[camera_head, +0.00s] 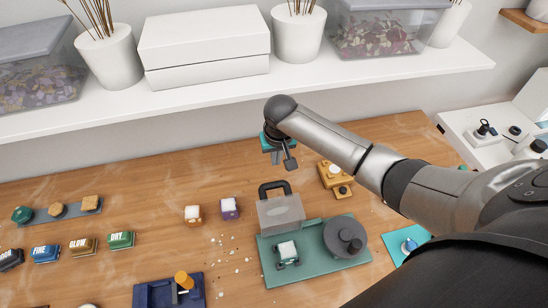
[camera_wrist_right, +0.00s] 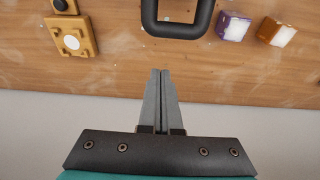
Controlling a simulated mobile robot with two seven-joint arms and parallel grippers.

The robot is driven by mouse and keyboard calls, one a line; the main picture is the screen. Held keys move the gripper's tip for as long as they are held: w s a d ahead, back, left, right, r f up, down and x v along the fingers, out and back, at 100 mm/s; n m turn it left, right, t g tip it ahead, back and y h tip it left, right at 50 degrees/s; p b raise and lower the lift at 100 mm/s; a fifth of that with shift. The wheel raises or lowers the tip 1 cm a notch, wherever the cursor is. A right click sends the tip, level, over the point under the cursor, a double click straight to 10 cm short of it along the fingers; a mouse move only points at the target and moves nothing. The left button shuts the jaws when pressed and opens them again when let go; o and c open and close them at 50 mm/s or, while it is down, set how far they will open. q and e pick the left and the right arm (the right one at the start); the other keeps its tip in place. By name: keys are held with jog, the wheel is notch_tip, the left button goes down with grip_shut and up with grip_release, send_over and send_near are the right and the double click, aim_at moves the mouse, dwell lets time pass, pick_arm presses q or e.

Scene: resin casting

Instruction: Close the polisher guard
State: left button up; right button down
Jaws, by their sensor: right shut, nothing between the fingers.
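The polisher has a green base (camera_head: 318,271) with a dark round wheel (camera_head: 345,236) on its right. Its grey see-through guard (camera_head: 281,213) stands up at the back left of the base, with a black loop handle (camera_head: 273,188) at its far end. The guard does not cover the white block (camera_head: 287,250) in its holder at the front. My right gripper (camera_head: 290,165) is beyond the handle, near the back of the table. In the right wrist view its fingers (camera_wrist_right: 161,78) are shut and empty, apart from the handle (camera_wrist_right: 178,31). My left gripper is out of view.
A yellow fixture (camera_head: 335,178) stands right of the guard. Orange and purple blocks (camera_head: 230,209) stand to its left, with white crumbs in front. A blue tray (camera_head: 148,297) is at the front left. A white shelf (camera_head: 200,91) runs along the back wall.

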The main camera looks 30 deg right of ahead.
pick_arm(q)
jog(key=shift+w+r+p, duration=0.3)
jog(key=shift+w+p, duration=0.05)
jog(key=shift+p, duration=0.05)
pick_arm(e)
notch_tip(320, 180, down, 6)
jog(key=s, duration=0.1)
jog(key=shift+s+a, duration=0.25)
jog(key=shift+s, duration=0.05)
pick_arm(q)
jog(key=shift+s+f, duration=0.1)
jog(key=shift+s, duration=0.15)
pick_arm(e)
jog(key=shift+f, duration=0.1)
